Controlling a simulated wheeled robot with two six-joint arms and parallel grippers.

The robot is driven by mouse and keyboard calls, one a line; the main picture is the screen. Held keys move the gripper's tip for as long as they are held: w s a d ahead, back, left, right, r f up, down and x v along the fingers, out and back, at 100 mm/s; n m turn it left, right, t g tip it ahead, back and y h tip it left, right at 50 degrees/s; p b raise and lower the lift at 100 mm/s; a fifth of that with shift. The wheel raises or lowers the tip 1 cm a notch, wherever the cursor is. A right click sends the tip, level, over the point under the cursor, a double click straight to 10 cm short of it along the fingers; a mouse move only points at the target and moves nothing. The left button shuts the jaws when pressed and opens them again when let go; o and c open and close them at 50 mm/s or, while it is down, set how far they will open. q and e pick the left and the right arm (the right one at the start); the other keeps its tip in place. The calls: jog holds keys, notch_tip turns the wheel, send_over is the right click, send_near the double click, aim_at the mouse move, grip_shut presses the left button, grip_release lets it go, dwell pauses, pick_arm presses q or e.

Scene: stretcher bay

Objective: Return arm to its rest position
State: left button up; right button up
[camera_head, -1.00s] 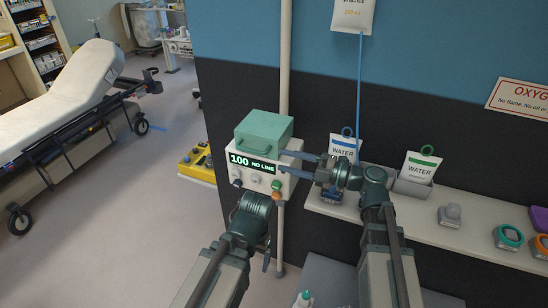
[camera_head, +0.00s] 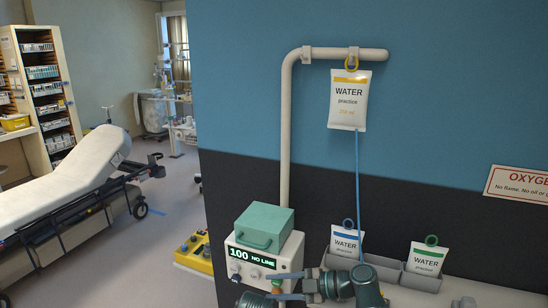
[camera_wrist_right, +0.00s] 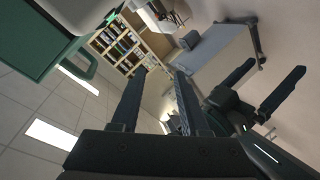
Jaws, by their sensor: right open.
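My right gripper (camera_head: 285,285) is low in the head view, its two fingers pointing left in front of the white device (camera_head: 284,259). The wrist view shows my right gripper (camera_wrist_right: 160,75) with its fingers apart and nothing between them. Another pair of dark fingers, apart and empty, shows at the right of the wrist view and appears to be my left gripper (camera_wrist_right: 277,66). In the head view only a dark part of the left arm shows at the bottom edge, and its fingers are hidden.
A WATER bag (camera_head: 349,100) hangs from a pipe hook, with a blue line running down. Blue-tagged (camera_head: 345,245) and green-tagged (camera_head: 427,260) bags stand in grey bins. A green box (camera_head: 264,226) tops the device, which reads "100 NO LINE". A stretcher (camera_head: 75,185) stands left.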

jog(key=s+a+f+m+g+h, duration=0.2)
jog(key=s+f+m+g+h, duration=0.2)
jog(key=s+f+m+h, duration=0.45)
jog(key=s+d+f+m+h, duration=0.4)
jog(key=d+f+m+h, duration=0.3)
jog(key=m, duration=0.5)
jog(key=shift+f, duration=0.15)
dwell(1.1)
